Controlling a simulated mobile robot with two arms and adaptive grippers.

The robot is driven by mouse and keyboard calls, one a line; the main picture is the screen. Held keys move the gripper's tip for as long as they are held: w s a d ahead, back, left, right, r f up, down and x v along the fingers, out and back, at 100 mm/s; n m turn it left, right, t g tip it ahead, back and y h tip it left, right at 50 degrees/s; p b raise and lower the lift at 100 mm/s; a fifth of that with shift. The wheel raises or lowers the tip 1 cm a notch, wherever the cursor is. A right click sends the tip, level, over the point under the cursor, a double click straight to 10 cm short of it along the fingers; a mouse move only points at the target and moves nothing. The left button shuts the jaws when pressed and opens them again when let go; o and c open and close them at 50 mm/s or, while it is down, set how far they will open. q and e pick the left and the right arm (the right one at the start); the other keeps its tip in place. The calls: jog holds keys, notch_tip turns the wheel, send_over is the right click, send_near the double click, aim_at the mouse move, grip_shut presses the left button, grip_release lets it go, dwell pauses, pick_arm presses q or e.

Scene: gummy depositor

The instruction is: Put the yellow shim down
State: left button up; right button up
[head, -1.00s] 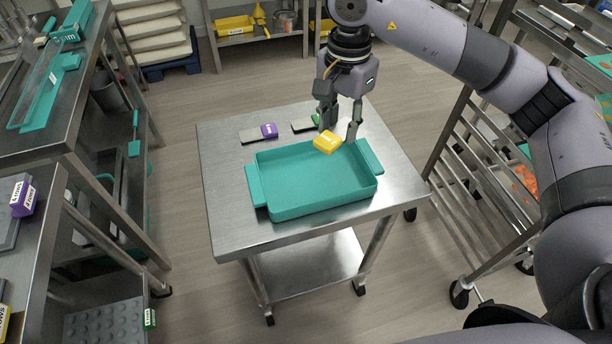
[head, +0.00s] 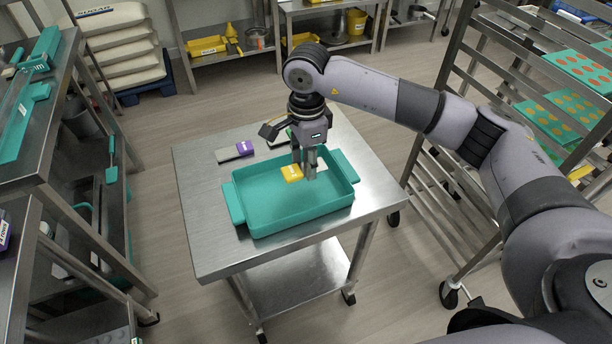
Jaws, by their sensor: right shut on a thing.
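The yellow shim (head: 291,173) has a yellow block end with a pale label. It is over the back part of the teal tray (head: 262,229), which stands on a steel table (head: 205,255). My right gripper (head: 308,175) points down and is shut on the shim; its fingers hide part of it. A pale strip shows just right of the fingers. I cannot tell whether the shim touches the tray floor. My left gripper is not in view.
A purple-ended shim (head: 243,148) lies behind the tray, and a green-ended one (head: 289,134) is partly hidden by my gripper. A steel rack (head: 440,190) stands right of the table. Shelving with teal tools is on the left.

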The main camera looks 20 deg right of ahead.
aim_at(306, 188)
notch_tip(306, 188, down, 6)
jog(key=shift+r, duration=0.2)
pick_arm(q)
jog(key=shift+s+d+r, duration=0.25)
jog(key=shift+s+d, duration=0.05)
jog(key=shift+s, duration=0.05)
pick_arm(e)
jog(key=shift+f, duration=0.1)
jog(key=shift+f, duration=0.15)
jog(key=o, duration=1.2)
jog(key=shift+c, duration=0.2)
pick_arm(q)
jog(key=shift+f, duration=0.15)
